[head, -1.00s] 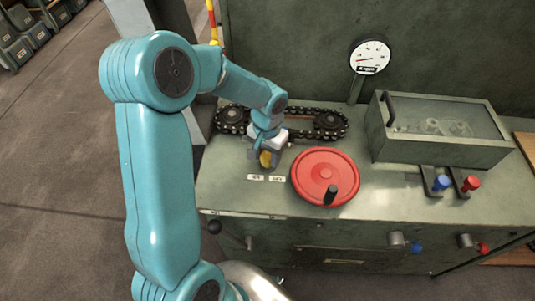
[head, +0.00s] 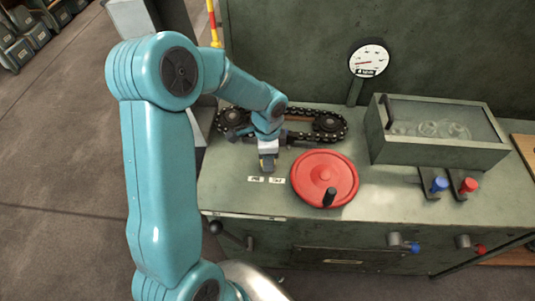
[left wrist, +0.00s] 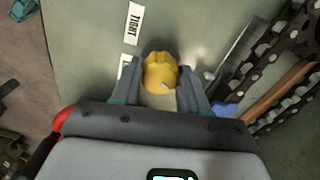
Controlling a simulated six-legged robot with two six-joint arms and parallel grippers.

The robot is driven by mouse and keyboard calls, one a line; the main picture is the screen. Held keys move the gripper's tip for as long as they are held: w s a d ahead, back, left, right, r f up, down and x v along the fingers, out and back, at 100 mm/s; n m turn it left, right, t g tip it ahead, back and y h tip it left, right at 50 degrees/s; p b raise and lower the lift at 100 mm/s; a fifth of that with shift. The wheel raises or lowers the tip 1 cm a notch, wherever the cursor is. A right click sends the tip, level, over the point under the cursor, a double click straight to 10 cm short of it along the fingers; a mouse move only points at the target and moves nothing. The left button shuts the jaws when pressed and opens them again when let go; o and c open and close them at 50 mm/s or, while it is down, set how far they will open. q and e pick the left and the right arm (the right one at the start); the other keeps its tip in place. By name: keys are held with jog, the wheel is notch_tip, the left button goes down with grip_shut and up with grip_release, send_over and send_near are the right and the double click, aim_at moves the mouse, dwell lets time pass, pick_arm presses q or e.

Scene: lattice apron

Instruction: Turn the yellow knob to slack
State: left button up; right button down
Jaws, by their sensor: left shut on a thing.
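The yellow knob (left wrist: 161,70) sits between the two fingers of my left gripper (left wrist: 159,82) in the left wrist view, and the gripper is shut on it. A small pale mark shows on the knob's lower edge there. In the head view my left gripper (head: 268,164) reaches down to the bench top and largely hides the knob. Two small white labels (head: 266,180) lie just in front of it. In the left wrist view one label (left wrist: 133,24) reads TIGHT; the other (left wrist: 124,66) is partly hidden by a finger. My right gripper is not in view.
A red handwheel (head: 324,177) with a black handle stands close right of the gripper. A chain on two sprockets (head: 326,122) runs just behind. A gauge (head: 369,61), a glass-topped box (head: 438,130) and blue and red levers (head: 440,184) are farther right.

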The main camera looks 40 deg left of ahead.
pick_arm(q)
jog(key=m+p, duration=0.2)
jog(key=m, duration=0.4)
jog(key=shift+r+m, duration=0.15)
jog(key=shift+m, duration=0.15)
jog(key=m+p, duration=0.2)
jog(key=m, duration=0.2)
jog(key=shift+w, duration=0.1)
jog(key=shift+m+p, duration=0.7)
jog(key=shift+m, duration=0.4)
jog(key=o, duration=1.1)
jog(key=shift+c, duration=0.2)
notch_tip(320, 180, up, 16)
